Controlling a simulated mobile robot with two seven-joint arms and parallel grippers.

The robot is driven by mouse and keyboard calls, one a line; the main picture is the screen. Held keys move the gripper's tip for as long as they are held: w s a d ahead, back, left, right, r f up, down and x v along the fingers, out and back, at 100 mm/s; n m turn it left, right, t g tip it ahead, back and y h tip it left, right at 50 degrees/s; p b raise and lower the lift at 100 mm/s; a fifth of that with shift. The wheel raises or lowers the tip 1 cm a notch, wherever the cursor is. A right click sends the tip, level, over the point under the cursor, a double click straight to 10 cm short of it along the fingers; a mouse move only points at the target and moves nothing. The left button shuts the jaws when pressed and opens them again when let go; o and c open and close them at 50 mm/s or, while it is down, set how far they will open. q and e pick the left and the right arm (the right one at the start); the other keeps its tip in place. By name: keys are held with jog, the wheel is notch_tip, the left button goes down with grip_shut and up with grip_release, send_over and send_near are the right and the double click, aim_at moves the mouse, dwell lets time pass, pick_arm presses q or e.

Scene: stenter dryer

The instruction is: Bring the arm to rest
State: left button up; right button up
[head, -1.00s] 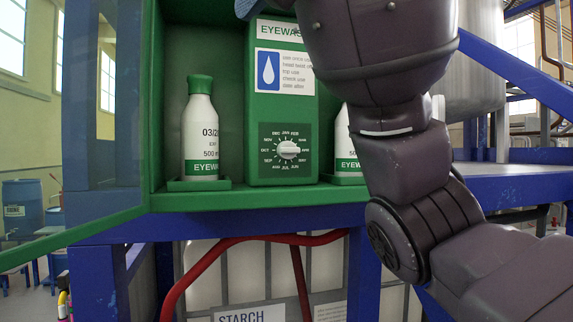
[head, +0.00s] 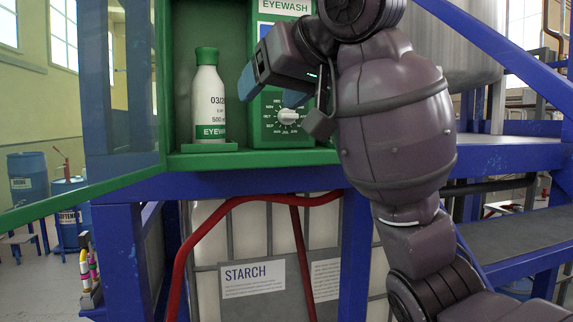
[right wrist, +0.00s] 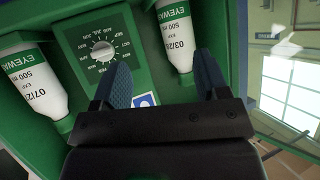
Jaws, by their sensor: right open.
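My right gripper (head: 268,88) is open and empty in front of the green eyewash cabinet (head: 240,188). Its blue fingers stand apart and partly cover the month panel in the head view. The white dial (head: 289,116) sits on that panel, uncovered. In the right wrist view my right gripper (right wrist: 162,78) shows nothing between its fingers, with the dial (right wrist: 103,51) beyond the left finger. A white eyewash bottle (head: 208,102) stands upright left of the panel. A second bottle (right wrist: 35,82) shows only in the right wrist view; my arm hides it in the head view. My left gripper is out of view.
The cabinet's glass door (head: 118,100) stands open at the left. Blue frame beams (head: 120,260) and a red pipe (head: 185,240) lie below, before a white tank labelled starch (head: 252,279). A blue platform (head: 505,155) is at the right. Drums (head: 27,180) stand far left.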

jog(key=w+d+f+m+h, duration=0.1)
jog(key=d+f, duration=0.4)
jog(key=f, duration=0.7)
jog(key=w+d+f+m+g+h, duration=0.15)
jog(key=d+f, duration=0.25)
jog(key=f, duration=0.7)
jog(key=w+d+f+m+h, duration=0.15)
jog(key=d+f, duration=0.35)
jog(key=f, duration=0.7)
jog(key=s+d+f+m+g+h, duration=0.1)
jog(key=s+d+f, duration=0.4)
jog(key=f, duration=0.4)
jog(key=s+d+f+m+g+h, duration=0.1)
jog(key=s+d+f, duration=0.4)
jog(key=f, duration=0.4)
jog(key=s+d+f+g+h, duration=0.1)
jog(key=s+d+f, duration=0.15)
jog(key=s, duration=0.45)
jog(key=s+d+f+g+h, duration=0.1)
jog(key=s+f, duration=0.3)
jog(key=s, duration=0.4)
jog(key=s+d+f+g+h, duration=0.1)
jog(key=s+d+f, duration=0.1)
jog(key=s+f, duration=0.35)
jog(key=w+f+t, duration=0.6)
jog(key=f+t, duration=0.2)
jog(key=shift+f+y, duration=0.2)
jog(key=shift+y, duration=0.2)
